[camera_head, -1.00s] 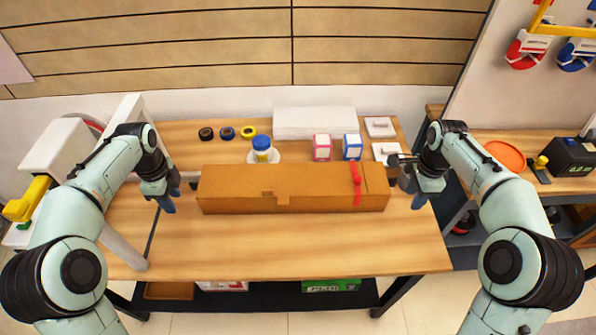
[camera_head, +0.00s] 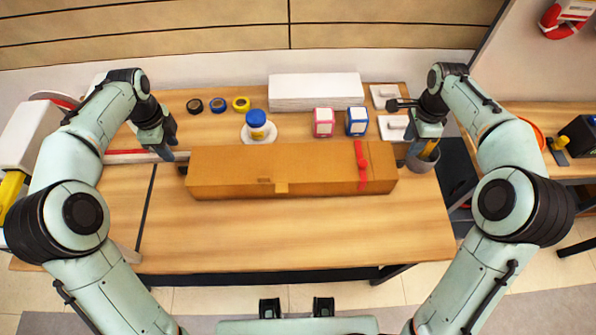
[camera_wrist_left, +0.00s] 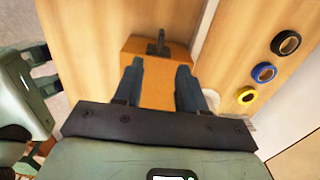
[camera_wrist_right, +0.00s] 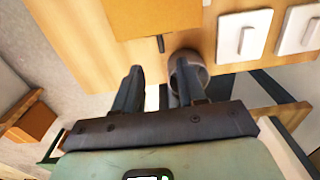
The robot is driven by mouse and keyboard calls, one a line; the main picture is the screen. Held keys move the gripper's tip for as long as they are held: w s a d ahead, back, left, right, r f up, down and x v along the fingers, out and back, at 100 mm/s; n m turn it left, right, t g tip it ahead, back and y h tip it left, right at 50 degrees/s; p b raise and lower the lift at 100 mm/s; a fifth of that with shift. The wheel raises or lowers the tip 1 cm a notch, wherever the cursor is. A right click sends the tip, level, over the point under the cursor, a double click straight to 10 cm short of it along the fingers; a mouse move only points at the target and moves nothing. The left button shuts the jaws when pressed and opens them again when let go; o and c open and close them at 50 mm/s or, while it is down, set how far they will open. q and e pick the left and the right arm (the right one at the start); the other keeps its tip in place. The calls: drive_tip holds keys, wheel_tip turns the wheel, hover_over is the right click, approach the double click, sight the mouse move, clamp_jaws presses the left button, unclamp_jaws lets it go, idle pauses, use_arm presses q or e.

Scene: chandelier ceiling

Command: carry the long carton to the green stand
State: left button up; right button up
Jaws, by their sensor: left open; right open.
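The long carton (camera_head: 270,172) lies flat on the wooden table, a brown box with a red strip near its right end. My left gripper (camera_head: 167,148) is open and empty, just off the carton's left end. In the left wrist view the carton's end and its dark handle (camera_wrist_left: 157,43) show ahead of the open fingers (camera_wrist_left: 160,85). My right gripper (camera_head: 422,152) is open, off the right end and over a grey cup. In the right wrist view the carton (camera_wrist_right: 150,15) and a dark handle (camera_wrist_right: 161,44) lie ahead of the fingers (camera_wrist_right: 158,88). I see no green stand.
The grey cup (camera_head: 428,163) stands close to my right gripper. Behind the carton are a blue-capped jar (camera_head: 257,126), tape rolls (camera_head: 218,105), a pink box (camera_head: 323,122), a blue box (camera_head: 357,121) and a white slab (camera_head: 316,90). The table's front (camera_head: 300,235) is clear.

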sight(183, 167)
use_arm(q)
wheel_tip(183, 167, down, 13)
drive_tip(key=shift+f, duration=0.1)
use_arm(e)
wheel_tip(183, 167, down, 13)
drive_tip(key=shift+f, duration=0.1)
use_arm(q)
clamp_jaws()
use_arm(e)
clamp_jaws()
use_arm(q)
drive_tip(key=shift+w, duration=0.1)
use_arm(e)
drive_tip(key=shift+w, duration=0.1)
